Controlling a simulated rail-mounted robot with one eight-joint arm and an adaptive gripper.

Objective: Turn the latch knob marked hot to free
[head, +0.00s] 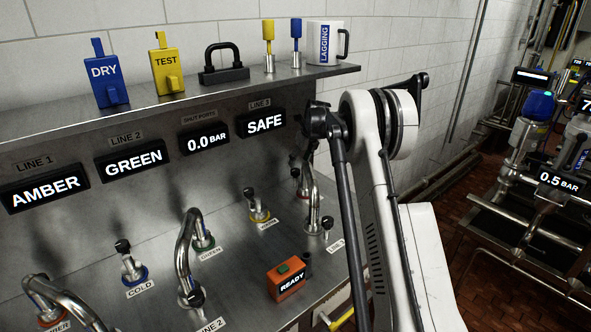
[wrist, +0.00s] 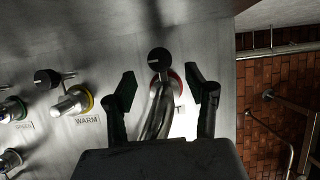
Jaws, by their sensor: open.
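A black-capped knob (wrist: 159,60) with a red ring (wrist: 177,80) around its base shows in the wrist view. Its label is mostly hidden, so I cannot read "hot" on it. My gripper (wrist: 164,88) is open, with one dark finger on each side of this knob and no visible contact. A shiny curved metal pipe (wrist: 155,122) lies between the fingers, below the knob in the picture.
The WARM knob with a yellow ring (wrist: 76,101) is left of my gripper; it also shows in the head view (head: 257,208). Bent pipes (head: 186,250), the COLD knob (head: 131,266) and an orange READY box (head: 286,278) stand on the steel panel. A shelf (head: 215,90) overhangs it.

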